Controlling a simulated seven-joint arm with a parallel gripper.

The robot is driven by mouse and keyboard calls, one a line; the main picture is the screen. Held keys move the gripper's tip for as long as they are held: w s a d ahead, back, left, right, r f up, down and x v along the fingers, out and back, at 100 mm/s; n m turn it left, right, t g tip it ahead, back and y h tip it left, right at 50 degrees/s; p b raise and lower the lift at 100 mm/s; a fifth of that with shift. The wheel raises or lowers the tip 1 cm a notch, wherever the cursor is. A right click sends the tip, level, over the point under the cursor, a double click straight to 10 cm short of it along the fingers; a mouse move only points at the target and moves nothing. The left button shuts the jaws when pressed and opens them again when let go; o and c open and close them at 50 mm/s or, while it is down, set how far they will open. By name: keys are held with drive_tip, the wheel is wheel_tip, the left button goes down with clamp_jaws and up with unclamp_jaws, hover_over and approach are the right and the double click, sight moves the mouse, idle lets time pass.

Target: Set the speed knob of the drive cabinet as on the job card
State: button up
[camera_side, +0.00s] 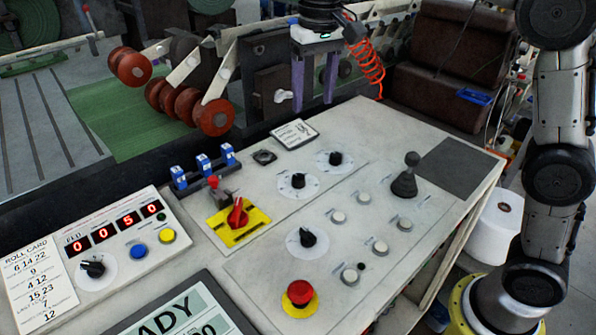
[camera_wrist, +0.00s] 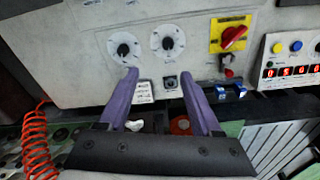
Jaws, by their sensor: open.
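The cabinet's sloping pale panel (camera_side: 255,265) carries black knobs on white dials. Two sit near its far edge, a far knob (camera_side: 335,158) and a nearer one (camera_side: 298,181); they also show in the wrist view, at left (camera_wrist: 124,50) and right (camera_wrist: 167,43). A third knob (camera_side: 307,239) sits closer to the front. Their labels are too small to read, so I cannot tell which sets speed. A small written card (camera_side: 294,134) lies by the far edge, unreadable; the wrist view shows it too (camera_wrist: 143,92). My gripper (camera_side: 314,100) is open, empty, above and beyond that edge.
A red switch on a yellow plate (camera_side: 237,218), a red stop button (camera_side: 300,292), a joystick (camera_side: 405,178) and several white buttons stand on the panel. At left are a roll card (camera_side: 38,270) and a red digit display (camera_side: 115,226). A red coiled hose (camera_side: 368,62) hangs beside my gripper.

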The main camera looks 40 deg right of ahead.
drive_tip(key=g, duration=0.1)
hover_over(298, 177)
wheel_tip(298, 177, down, 5)
drive_tip(key=shift+n, duration=0.3)
wheel_tip(298, 177, down, 14)
drive_tip(key=shift+r, duration=0.2)
clamp_jaws()
